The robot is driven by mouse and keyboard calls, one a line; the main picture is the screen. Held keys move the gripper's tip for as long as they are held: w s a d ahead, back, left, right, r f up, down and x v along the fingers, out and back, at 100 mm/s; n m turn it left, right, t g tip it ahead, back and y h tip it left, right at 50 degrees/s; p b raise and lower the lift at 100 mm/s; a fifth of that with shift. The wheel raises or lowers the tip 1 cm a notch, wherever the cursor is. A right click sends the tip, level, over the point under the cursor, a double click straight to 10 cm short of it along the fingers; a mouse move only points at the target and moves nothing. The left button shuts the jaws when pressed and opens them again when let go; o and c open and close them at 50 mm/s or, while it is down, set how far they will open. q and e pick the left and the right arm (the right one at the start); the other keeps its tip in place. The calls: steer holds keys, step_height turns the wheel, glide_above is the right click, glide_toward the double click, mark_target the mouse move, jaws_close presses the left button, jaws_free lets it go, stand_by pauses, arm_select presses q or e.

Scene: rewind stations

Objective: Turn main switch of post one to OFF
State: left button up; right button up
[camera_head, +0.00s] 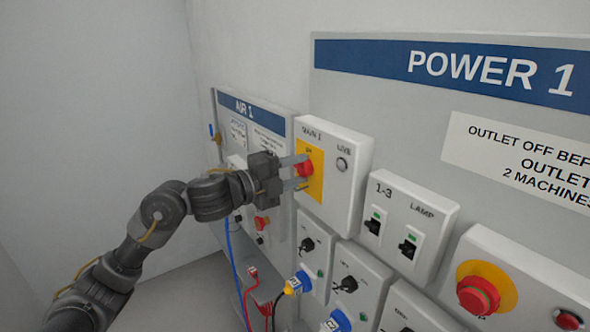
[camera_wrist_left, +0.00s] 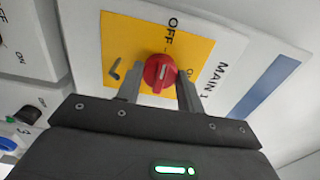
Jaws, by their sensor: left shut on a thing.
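The main switch is a red rotary knob (camera_head: 304,168) on a yellow plate (camera_head: 316,184), set in the white MAIN 1 box (camera_head: 345,163) on the POWER 1 panel. The red knob also shows in the left wrist view (camera_wrist_left: 159,73), with a white mark on its face and OFF printed on the yellow plate. My left gripper (camera_head: 296,173) is shut on the knob, one finger on each side. The fingers partly hide the ON lettering, and the knob's exact setting is hard to tell. My right gripper is not in view.
An AIR 1 panel (camera_head: 250,108) stands left of the box. Right of it are a 1-3 LAMP breaker box (camera_head: 405,222) and a red emergency button (camera_head: 478,295) on a yellow ring. Outlet boxes with blue plugs (camera_head: 299,283) and hanging cables lie below.

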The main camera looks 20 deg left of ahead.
arm_select(q)
steer(key=o, duration=1)
steer(key=shift+f, duration=0.1)
steer(key=shift+f, duration=0.1)
